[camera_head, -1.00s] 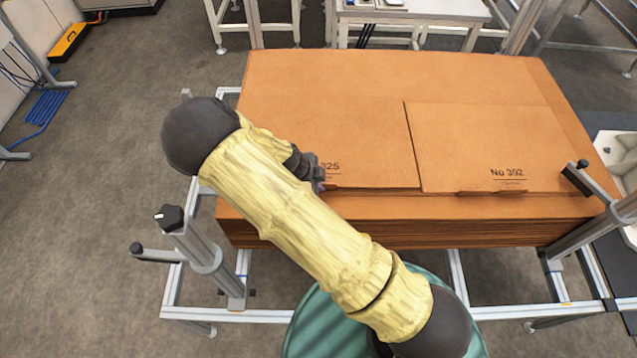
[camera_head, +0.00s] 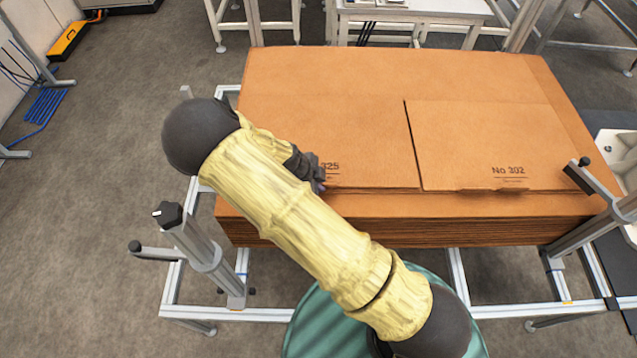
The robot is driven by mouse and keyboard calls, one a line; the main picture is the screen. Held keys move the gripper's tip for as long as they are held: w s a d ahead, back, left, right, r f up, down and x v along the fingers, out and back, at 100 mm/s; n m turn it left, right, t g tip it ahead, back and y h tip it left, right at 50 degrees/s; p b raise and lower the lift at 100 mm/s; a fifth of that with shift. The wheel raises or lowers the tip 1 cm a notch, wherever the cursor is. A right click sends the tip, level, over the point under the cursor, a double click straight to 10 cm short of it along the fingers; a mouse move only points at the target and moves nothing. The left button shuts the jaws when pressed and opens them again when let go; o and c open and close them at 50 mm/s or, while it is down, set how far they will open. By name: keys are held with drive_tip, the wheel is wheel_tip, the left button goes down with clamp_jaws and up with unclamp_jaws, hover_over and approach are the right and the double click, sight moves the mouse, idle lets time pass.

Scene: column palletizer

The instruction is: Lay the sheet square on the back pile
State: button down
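A large pile of brown cardboard sheets (camera_head: 385,232) lies in front of me on a metal frame. On its top are two cardboard panels side by side, a left one (camera_head: 370,140) marked "325" and a right one (camera_head: 490,140) marked "No 302". A narrow slit runs between them; I cannot tell whether they are one sheet. My gripper (camera_head: 318,174) is at the near edge of the left panel, by the printed number. A separate back pile is not distinguishable.
A grey post with a black knob (camera_head: 168,214) stands at the pile's near left. Another post with a black tip (camera_head: 584,162) leans over the near right corner. A white table (camera_head: 415,12) stands behind. Grey floor (camera_head: 90,240) is clear at the left.

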drive_tip(key=shift+f, duration=0.4)
drive_tip(key=c, duration=1.5)
unclamp_jaws()
drive_tip(key=shift+c, duration=0.2)
drive_tip(key=v, duration=1.7)
drive_tip(key=shift+a+r+b, duration=0.15)
drive_tip(key=shift+r+b, duration=0.05)
drive_tip(key=shift+b, duration=0.25)
